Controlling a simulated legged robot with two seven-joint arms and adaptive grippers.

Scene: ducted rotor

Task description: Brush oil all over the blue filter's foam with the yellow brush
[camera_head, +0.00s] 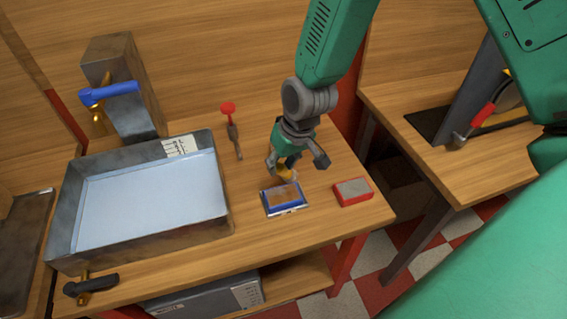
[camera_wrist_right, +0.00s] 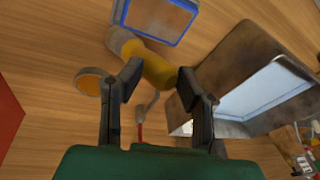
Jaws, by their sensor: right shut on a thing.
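The blue filter (camera_head: 284,199) lies on the bench right of the metal tray, its brown foam facing up inside a blue frame. In the right wrist view, the blue filter (camera_wrist_right: 158,18) is at the top, partly cut off. My right gripper (camera_head: 294,168) is shut on the yellow brush (camera_head: 285,174), right above the filter's far edge. In the wrist view the yellow brush (camera_wrist_right: 157,69) lies between the fingers, its grey end beside the filter's near corner. I cannot tell whether it touches the foam. My left gripper is not in view.
A red filter (camera_head: 352,191) lies right of the blue one, near the bench edge. The metal tray (camera_head: 222,190) fills the left. A red-headed tool (camera_head: 229,109) lies behind. A small round yellow thing with a grey rim (camera_wrist_right: 91,82) is left of the fingers.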

